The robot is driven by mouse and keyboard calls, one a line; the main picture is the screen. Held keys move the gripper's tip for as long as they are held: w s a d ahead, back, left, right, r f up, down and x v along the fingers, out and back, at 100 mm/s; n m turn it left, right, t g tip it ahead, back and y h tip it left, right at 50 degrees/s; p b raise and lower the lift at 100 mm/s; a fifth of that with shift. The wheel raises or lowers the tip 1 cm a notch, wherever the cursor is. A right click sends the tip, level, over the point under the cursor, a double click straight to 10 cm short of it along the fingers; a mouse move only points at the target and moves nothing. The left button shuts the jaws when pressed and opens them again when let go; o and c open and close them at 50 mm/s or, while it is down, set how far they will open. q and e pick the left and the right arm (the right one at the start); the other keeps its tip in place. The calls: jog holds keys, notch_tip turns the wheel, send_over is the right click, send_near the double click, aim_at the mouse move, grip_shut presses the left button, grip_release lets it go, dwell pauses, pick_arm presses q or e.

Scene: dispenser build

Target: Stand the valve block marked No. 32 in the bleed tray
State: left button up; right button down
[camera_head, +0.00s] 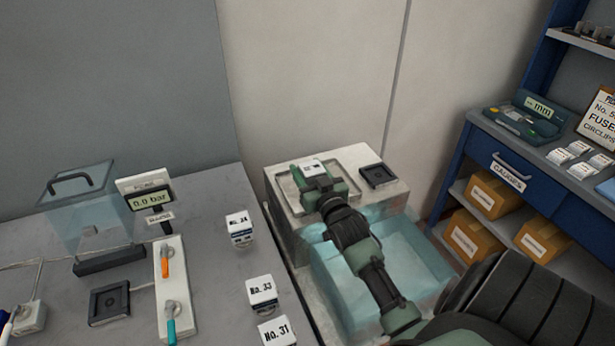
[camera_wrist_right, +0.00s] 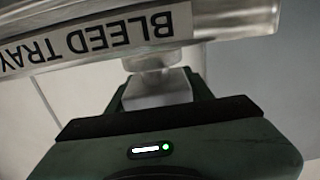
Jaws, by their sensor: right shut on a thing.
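In the head view my right gripper (camera_head: 318,183) is over the shallow bleed tray (camera_head: 347,159) on the pale stand. It is shut on a valve block (camera_head: 312,165), whose white top shows between the fingers; its number is not readable. In the right wrist view the grey block (camera_wrist_right: 158,88) is between the dark fingers, close to the tray's wall (camera_wrist_right: 230,22) with its upside-down BLEED TRAY label. Whether the block touches the tray floor cannot be told. My left gripper is not in view.
Blocks marked No. 33 (camera_head: 262,291) and No. 31 (camera_head: 277,331), and another block (camera_head: 239,228), stand on the grey bench. A dark square fixture (camera_head: 378,176) sits right of the tray. A clear blue basin (camera_head: 335,272) lies below my right arm. A gauge (camera_head: 150,200) is at left.

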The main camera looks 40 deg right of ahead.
jog(key=shift+f, duration=1.2)
jog(key=c, duration=0.6)
grip_release()
jog(key=shift+f, duration=0.2)
jog(key=shift+r, duration=0.15)
jog(key=b+v, duration=0.2)
jog(key=v, duration=1)
